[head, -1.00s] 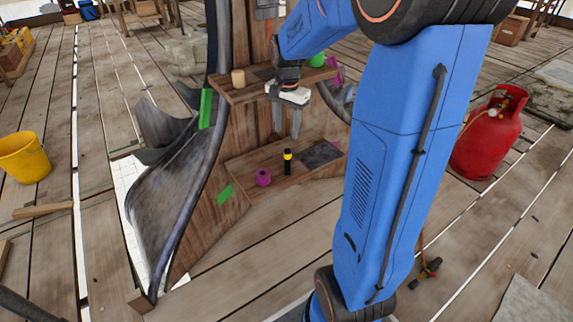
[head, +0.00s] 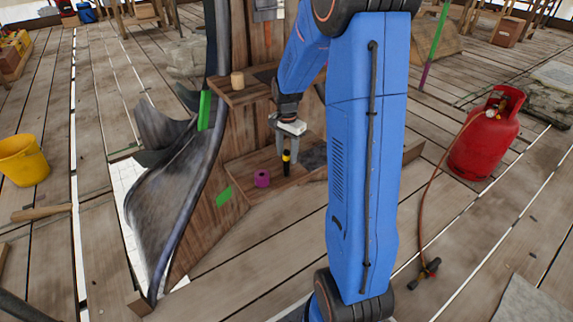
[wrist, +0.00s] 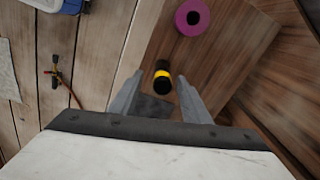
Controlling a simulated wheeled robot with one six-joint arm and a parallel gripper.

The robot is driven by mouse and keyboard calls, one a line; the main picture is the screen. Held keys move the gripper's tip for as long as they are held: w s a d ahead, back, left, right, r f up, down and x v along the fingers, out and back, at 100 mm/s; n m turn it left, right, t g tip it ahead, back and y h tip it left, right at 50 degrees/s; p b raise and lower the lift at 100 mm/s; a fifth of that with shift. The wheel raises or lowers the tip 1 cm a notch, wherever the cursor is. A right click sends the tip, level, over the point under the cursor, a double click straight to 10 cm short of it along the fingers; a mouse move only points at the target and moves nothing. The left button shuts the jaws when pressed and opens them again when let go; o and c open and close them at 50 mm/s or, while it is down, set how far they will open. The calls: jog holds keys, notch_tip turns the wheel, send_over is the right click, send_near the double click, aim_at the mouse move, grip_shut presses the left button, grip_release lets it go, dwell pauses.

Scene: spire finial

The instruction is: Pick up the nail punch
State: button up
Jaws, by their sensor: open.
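The nail punch (head: 286,164) looks like a short black stick with a yellow band. It stands upright on the lower wooden shelf (head: 238,170). My gripper (head: 288,153) points down over it, open, with its fingers at the punch's upper part in the head view. In the wrist view the punch (wrist: 162,76) is seen nearly end-on, between the two open fingertips (wrist: 158,84). A gap shows on each side, so the fingers appear not to touch it. The punch's lower end is hard to make out.
A dark flat patch (head: 313,155) lies to the right. An upper shelf (head: 222,95) holding a wooden cylinder (head: 237,80) is above. A red gas bottle (head: 485,135) stands at right.

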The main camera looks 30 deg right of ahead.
aim_at(286, 166)
jog(key=shift+w+f, duration=0.15)
jog(key=shift+f, duration=3.5)
jog(key=shift+c, duration=0.3)
jog(key=c, duration=1)
grip_shut()
jog(key=shift+r, duration=0.15)
